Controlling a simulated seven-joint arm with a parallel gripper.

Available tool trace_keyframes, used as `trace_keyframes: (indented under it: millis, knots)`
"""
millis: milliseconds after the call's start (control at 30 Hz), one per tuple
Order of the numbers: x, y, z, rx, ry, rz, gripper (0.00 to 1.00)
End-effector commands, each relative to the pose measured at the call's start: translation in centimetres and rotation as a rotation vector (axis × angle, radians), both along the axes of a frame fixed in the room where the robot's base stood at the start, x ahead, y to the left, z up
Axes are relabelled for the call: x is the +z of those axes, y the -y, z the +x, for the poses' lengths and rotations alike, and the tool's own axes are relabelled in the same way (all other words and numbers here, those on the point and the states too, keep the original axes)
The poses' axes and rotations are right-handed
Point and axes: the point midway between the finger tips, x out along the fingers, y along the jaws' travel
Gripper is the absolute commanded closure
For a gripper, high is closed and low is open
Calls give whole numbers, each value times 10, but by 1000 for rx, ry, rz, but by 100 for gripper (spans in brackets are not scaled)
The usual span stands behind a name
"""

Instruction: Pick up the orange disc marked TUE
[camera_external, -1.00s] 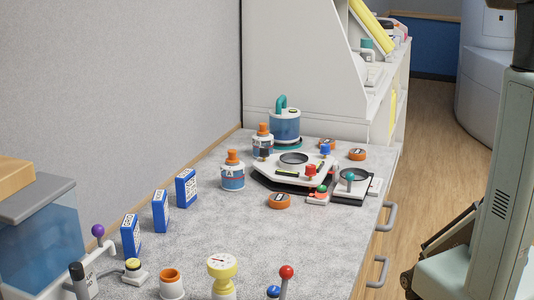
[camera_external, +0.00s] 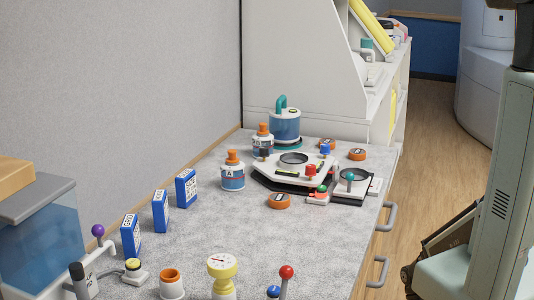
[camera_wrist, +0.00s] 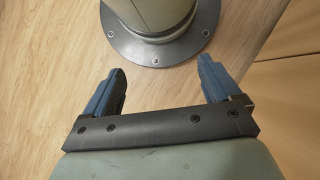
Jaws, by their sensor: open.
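The labels are too small to read, so I cannot tell which is TUE. In the wrist view my gripper (camera_wrist: 162,66) is open and empty, with its blue fingers wide apart over the wooden floor. No disc shows in the wrist view.
The device (camera_external: 293,172) carries colored knobs. Bottles (camera_external: 232,176) and a teal-handled blue jar (camera_external: 285,127) stand beside and behind it. Several blue boxes (camera_external: 160,211) stand along the wall. The middle counter is fairly clear.

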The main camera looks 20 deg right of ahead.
Motion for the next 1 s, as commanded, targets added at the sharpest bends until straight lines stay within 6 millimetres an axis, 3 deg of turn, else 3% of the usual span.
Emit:
trace_keyframes:
  millis: [33,200,567,800,1000]
  knots:
    - [-6,9,17,-44,3,-6,10]
    - [-11,44,62,-197,9,-26,10]
    - [-6,144,138,-499,11,-68,10]
    - [14,211,177,-588,36,-82,10]
    - [47,247,213,-491,96,-78,10]
